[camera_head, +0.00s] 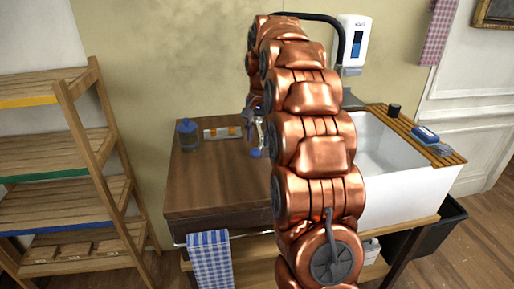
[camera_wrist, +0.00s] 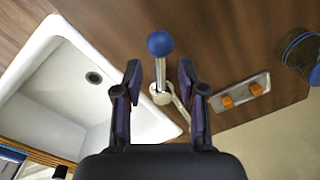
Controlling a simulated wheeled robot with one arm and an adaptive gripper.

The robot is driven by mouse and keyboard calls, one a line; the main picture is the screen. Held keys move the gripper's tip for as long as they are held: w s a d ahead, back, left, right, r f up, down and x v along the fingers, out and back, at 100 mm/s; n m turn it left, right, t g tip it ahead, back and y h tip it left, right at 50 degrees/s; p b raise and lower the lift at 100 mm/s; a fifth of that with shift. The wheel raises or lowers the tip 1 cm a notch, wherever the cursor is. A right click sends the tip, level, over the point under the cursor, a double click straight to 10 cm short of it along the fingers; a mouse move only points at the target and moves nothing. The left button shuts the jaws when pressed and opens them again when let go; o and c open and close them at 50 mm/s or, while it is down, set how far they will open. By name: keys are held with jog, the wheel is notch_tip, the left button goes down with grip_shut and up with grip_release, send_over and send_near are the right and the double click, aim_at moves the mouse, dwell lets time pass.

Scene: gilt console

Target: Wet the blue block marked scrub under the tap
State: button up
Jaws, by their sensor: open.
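The blue block (camera_head: 425,134) lies on the slatted wooden rack (camera_head: 378,110) at the right side of the white sink (camera_head: 400,172); its marking is too small to read. My gripper (camera_wrist: 159,72) is open and empty. In the wrist view, a metal lever with a blue ball knob (camera_wrist: 160,43), seemingly the tap's, shows between and beyond its fingers; I cannot tell whether they touch it. The sink basin with its drain (camera_wrist: 93,77) is left of the fingers there. In the head view, my arm hides part of the sink and counter.
A blue-lidded jar (camera_head: 187,133) and a metal plate with orange knobs (camera_head: 222,133) are on the wooden counter (camera_head: 205,190). A checked towel (camera_head: 210,260) hangs in front. A shelf unit (camera_head: 75,180) stands left.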

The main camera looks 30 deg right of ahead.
aim_at(261, 146)
jog(key=shift+w+a+f+p, duration=0.1)
jog(key=shift+f+p, duration=0.1)
jog(key=shift+f, duration=1.05)
jog(key=shift+w+f+p, duration=0.1)
jog(key=shift+f+p, duration=0.1)
jog(key=shift+f, duration=1.05)
jog(key=shift+c, duration=0.2)
grip_shut()
